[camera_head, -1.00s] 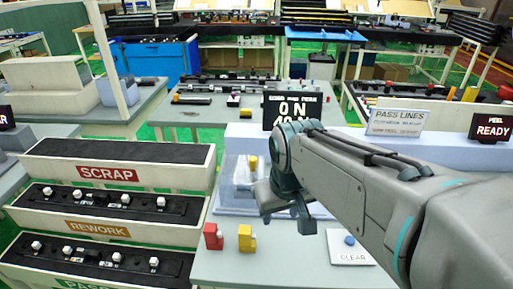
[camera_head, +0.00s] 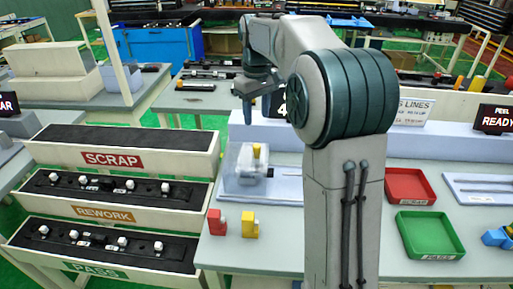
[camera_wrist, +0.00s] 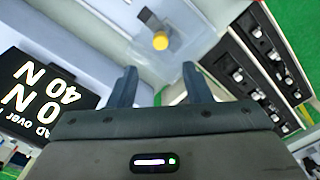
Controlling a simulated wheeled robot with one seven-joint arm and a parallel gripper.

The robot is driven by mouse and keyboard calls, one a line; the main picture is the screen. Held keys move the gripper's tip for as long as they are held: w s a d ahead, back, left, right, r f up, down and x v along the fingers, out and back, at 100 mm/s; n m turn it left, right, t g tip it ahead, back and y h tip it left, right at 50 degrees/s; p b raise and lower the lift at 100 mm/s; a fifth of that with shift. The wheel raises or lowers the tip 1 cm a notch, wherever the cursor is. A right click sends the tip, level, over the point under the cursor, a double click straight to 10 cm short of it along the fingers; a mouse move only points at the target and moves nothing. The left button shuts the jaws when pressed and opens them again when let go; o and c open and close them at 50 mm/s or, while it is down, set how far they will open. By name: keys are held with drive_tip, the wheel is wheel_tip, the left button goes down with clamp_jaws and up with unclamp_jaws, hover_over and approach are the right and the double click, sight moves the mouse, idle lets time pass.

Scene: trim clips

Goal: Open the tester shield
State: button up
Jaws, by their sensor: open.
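The tester shield (camera_head: 238,178) is a clear box on the tester's pale base (camera_head: 283,187), left of my arm in the head view. A yellow part (camera_head: 257,151) shows at the shield. The wrist view shows a yellow round part (camera_wrist: 160,41) beyond my fingertips, within the clear shield area (camera_wrist: 180,25). My gripper (camera_head: 248,108) is above and behind the shield in the head view, apart from it. In the wrist view my gripper (camera_wrist: 160,78) has its two fingers spread with nothing between them. Whether the shield is fully closed is hard to tell.
Scrap, rework and pass bins (camera_head: 110,158) stand at the left. A red block (camera_head: 216,222) and a yellow block (camera_head: 249,224) sit in front of the tester. Red (camera_head: 408,187) and green (camera_head: 428,236) trays lie at right. A black display (camera_wrist: 45,95) is near my gripper.

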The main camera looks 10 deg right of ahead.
sight(257, 145)
wheel_tip(257, 145, down, 13)
drive_tip(key=shift+r+p, duration=0.1)
drive_tip(key=shift+p, duration=0.2)
clamp_jaws()
drive_tip(key=shift+s, duration=0.1)
